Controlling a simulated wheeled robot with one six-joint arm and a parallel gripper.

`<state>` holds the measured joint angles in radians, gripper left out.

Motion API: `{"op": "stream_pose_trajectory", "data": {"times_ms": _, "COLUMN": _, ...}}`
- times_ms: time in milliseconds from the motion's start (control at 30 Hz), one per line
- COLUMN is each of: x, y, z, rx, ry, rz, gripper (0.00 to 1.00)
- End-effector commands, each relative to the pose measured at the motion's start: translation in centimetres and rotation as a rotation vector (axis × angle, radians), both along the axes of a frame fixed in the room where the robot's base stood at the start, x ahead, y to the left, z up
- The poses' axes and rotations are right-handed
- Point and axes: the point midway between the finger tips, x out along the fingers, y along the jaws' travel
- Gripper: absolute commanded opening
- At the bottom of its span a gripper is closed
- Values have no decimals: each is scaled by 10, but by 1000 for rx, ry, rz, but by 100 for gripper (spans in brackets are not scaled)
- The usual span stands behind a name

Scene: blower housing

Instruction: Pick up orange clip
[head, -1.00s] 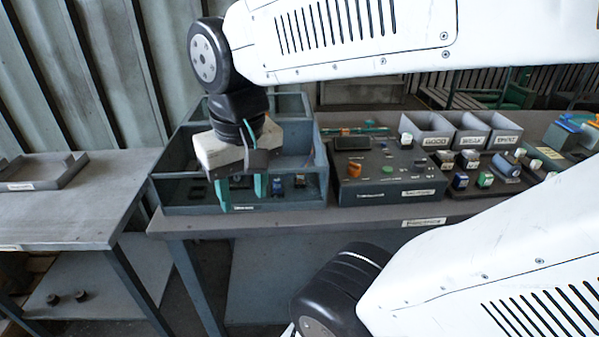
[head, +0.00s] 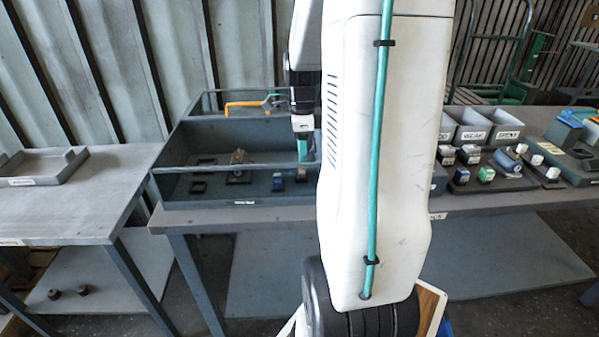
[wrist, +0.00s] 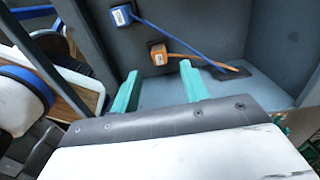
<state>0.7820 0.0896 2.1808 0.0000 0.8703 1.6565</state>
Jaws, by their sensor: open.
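In the wrist view a small orange block (wrist: 158,54) with a pale label has an orange lead running right to a dark plate. It looks like the orange clip, lying inside the grey bin ahead of the fingertips. My gripper (wrist: 159,68) has its two teal fingers apart, with nothing between them; the orange block lies just beyond them. In the head view my gripper (head: 303,149) hangs over the right part of the bin (head: 225,203), partly hidden by my arm. A small dark and orange piece (head: 301,175) sits below it.
A blue block (wrist: 122,15) with a blue lead lies beside the orange one. The bin's walls stand around both. An orange bar (head: 244,106) shows at the bin's back. Labelled grey boxes (head: 470,128) stand at right; the left table (head: 75,205) is mostly clear.

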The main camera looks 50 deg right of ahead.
Motion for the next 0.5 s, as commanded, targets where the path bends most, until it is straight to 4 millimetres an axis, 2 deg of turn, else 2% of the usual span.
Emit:
{"op": "stream_pose_trajectory", "data": {"times_ms": 300, "x": 0, "y": 1, "z": -45, "rx": 4, "ry": 3, "rz": 3, "gripper": 45}}
{"op": "stream_pose_trajectory", "data": {"times_ms": 500, "x": 1, "y": 1, "z": -50, "rx": 0, "ry": 0, "rz": 3, "gripper": 45}}
